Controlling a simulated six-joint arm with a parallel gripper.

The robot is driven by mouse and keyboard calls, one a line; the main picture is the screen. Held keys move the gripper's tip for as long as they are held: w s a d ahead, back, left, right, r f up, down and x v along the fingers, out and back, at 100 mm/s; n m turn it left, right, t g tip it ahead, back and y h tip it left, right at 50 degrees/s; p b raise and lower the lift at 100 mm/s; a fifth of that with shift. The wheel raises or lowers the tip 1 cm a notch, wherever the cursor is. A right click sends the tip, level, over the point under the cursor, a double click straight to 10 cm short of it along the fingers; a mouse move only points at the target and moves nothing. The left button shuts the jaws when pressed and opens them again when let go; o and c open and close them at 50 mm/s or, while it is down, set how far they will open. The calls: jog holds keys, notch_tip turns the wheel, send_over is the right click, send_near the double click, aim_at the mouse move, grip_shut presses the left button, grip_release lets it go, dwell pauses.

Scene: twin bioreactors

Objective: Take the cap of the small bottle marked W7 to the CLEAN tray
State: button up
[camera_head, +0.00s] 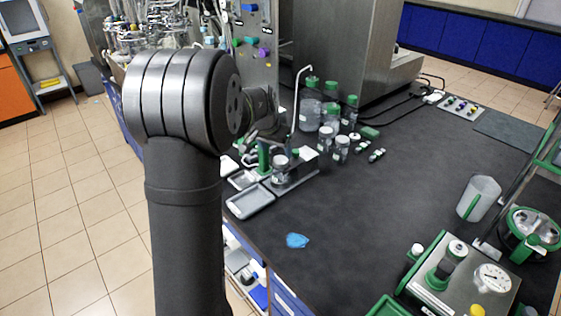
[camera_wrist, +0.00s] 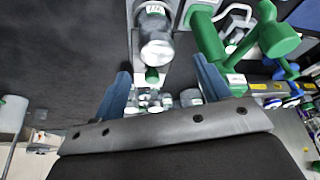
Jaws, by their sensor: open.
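My gripper (camera_wrist: 160,66) is open, its two blue fingers apart with nothing held between them. In the head view my arm hides it. In the wrist view a clear jar (camera_wrist: 157,28) with a dark-lettered label lies beyond the fingertips; I cannot read the label surely. In the head view a small jar (camera_head: 280,166) stands on a metal stand by the trays. Two small white-capped bottles (camera_head: 325,138) (camera_head: 341,149) stand further right. I cannot tell which bottle is W7. A grey tray (camera_head: 249,203) lies at the bench's left edge, a smaller one (camera_head: 243,180) behind it; no CLEAN marking is readable.
Tall green-capped bottles (camera_head: 310,103) stand behind the small ones. A bent metal tube (camera_head: 297,95) rises from the stand. A blue crumpled piece (camera_head: 297,241) lies near the front edge. A clear beaker (camera_head: 478,198) and a steel unit with a gauge (camera_head: 490,278) are at right. The bench middle is clear.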

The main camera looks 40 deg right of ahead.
aim_at(281, 159)
jog(key=x, duration=0.5)
jog(key=shift+s+d, duration=0.2)
jog(key=shift+d, duration=0.05)
jog(key=c, duration=1)
